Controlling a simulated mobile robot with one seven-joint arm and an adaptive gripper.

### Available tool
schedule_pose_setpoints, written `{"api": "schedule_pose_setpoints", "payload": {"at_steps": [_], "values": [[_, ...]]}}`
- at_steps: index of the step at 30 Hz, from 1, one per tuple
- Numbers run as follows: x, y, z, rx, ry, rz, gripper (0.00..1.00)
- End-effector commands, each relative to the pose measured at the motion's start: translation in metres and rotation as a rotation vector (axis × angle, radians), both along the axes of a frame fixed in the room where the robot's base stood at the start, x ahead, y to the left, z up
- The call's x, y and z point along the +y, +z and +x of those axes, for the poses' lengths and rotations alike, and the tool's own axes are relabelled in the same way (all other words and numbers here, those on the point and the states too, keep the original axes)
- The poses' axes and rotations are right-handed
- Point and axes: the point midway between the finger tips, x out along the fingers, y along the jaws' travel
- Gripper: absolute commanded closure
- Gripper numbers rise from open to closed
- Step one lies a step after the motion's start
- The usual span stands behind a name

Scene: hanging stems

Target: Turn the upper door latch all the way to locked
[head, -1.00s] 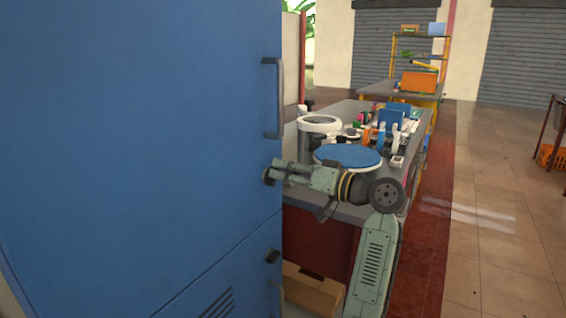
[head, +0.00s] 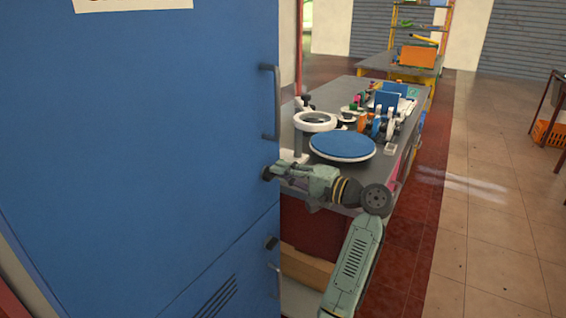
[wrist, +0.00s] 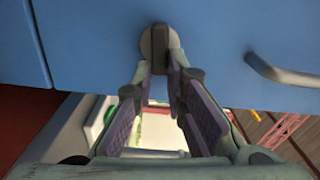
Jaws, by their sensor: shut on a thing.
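The upper door latch (head: 267,173) is a small dark knob at the right edge of the blue door (head: 140,130). In the wrist view the latch (wrist: 158,42) is a dark bar on a round grey plate, upright in the picture. My gripper (head: 278,171) reaches it from the right. In the wrist view my gripper (wrist: 159,68) has its fingertips on both sides of the bar's lower end, shut on it. The fingertips hide part of the latch in the head view.
A grey bar handle (head: 273,102) is above the latch; a second dark latch (head: 271,242) is below it. A workbench (head: 400,160) with a blue round disc (head: 342,145) and clutter stands close behind my arm. Open tiled floor (head: 490,200) lies to the right.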

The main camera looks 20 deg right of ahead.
Motion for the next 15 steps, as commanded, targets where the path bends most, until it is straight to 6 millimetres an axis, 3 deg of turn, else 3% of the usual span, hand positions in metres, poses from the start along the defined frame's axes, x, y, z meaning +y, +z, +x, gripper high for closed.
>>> {"api": "schedule_pose_setpoints", "payload": {"at_steps": [15], "values": [[-0.0008,-0.0026,0.0002,0.085,-0.002,0.11,1.0]]}}
